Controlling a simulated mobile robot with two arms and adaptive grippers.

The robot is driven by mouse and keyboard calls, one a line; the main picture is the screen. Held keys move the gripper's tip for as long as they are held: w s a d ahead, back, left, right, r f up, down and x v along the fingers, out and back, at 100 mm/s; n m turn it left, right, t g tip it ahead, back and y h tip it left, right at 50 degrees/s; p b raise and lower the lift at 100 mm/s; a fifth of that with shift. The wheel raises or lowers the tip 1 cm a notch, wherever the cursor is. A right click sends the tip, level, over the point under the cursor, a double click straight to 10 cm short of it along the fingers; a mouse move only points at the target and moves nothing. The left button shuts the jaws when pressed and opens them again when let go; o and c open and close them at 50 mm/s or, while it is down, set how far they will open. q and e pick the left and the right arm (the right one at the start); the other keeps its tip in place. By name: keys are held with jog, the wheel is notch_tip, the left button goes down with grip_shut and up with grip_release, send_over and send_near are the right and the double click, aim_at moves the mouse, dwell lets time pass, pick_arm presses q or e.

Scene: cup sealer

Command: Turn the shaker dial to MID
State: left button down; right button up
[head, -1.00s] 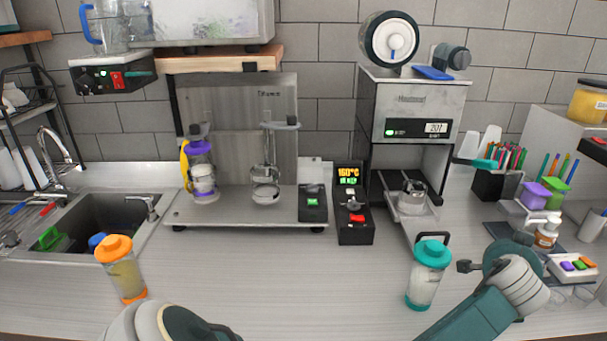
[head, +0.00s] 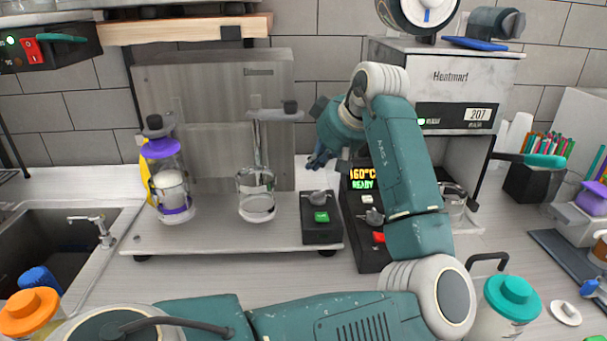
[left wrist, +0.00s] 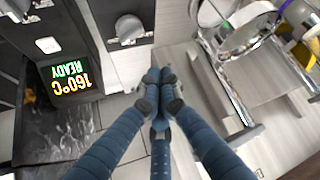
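A black control box (head: 321,232) with a grey dial (head: 319,197) and a green button stands at the right end of the steel shaker platform (head: 215,235). The dial also shows at the top of the left wrist view (left wrist: 130,28); its markings cannot be read. My left gripper (head: 316,163) hangs above and behind this box in the head view. In the left wrist view its blue fingers (left wrist: 158,88) are drawn together at the tips, with nothing between them. They look apart from the dial. My right gripper is out of view.
Right beside it stands a black box with a 160°C READY display (head: 362,179), its own dial and a red button, partly hidden by my arm. A clear vessel (head: 256,195) and a purple-lidded bottle (head: 165,185) are clamped on the platform. A teal-lidded shaker (head: 510,300) stands front right.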

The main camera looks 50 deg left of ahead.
aim_at(312, 197)
pick_arm(q)
jog(key=p+x, duration=0.1)
jog(key=x, duration=0.2)
jog(key=shift+a+f, duration=0.1)
jog(key=shift+f, duration=0.15)
jog(key=p+x, duration=0.1)
jog(key=x, duration=0.4)
jog(key=shift+a+f, duration=0.15)
jog(key=shift+a, duration=0.05)
jog(key=d, duration=0.2)
jog(key=d+p, duration=0.1)
jog(key=d, duration=0.1)
jog(key=shift+s+d+p, duration=0.1)
jog(key=shift+s+p, duration=0.15)
jog(key=shift+p, duration=0.05)
jog(key=shift+a+f, duration=0.25)
jog(key=shift+a, duration=0.05)
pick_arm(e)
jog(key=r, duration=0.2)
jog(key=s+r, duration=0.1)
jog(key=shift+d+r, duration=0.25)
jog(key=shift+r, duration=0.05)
pick_arm(q)
jog(key=shift+r, duration=0.1)
